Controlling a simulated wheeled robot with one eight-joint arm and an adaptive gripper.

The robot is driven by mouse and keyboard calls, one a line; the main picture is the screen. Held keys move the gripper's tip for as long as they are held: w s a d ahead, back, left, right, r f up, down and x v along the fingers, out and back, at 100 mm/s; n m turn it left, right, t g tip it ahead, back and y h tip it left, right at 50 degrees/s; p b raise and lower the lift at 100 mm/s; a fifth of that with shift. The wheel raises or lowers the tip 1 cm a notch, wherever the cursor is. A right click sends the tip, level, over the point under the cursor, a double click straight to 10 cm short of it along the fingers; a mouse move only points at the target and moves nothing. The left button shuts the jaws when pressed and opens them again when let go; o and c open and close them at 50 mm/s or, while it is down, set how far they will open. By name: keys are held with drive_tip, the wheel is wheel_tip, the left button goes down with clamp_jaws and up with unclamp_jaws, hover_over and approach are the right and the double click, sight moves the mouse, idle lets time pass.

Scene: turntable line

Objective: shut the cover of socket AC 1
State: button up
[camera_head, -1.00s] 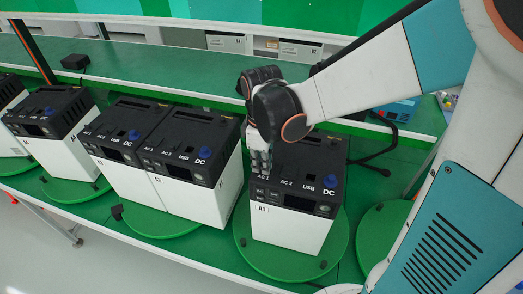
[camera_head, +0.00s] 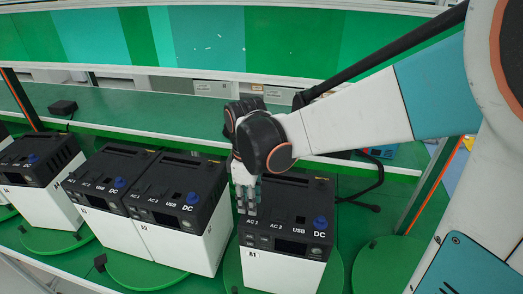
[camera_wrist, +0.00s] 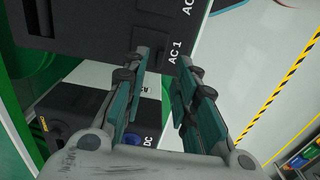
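The black-topped power station (camera_head: 283,255) with a white body stands on a round green turntable (camera_head: 334,272). Its top carries the labels AC 1, AC 2, USB and DC, and a blue cap (camera_head: 320,223) at DC. My gripper (camera_head: 247,212) points down at the AC 1 corner, right behind the AC 1 label. It hides the AC 1 socket and its cover, so I cannot tell how the cover stands. In the wrist view the fingers (camera_wrist: 163,58) are apart with nothing between them, close to the AC 1 label (camera_wrist: 175,53). Contact cannot be told.
Similar stations stand to the left, the nearest pair (camera_head: 175,222) on one turntable (camera_head: 150,270). An empty turntable (camera_head: 385,262) is at the right. A black cable (camera_head: 372,190) lies behind my station. A green shelf (camera_head: 150,115) runs along the back, with a small black box (camera_head: 62,106).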

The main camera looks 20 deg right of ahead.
wheel_tip(320, 180, up, 9)
drive_tip(key=shift+s+f, duration=0.15)
drive_tip(key=shift+s, duration=0.1)
idle(0.3)
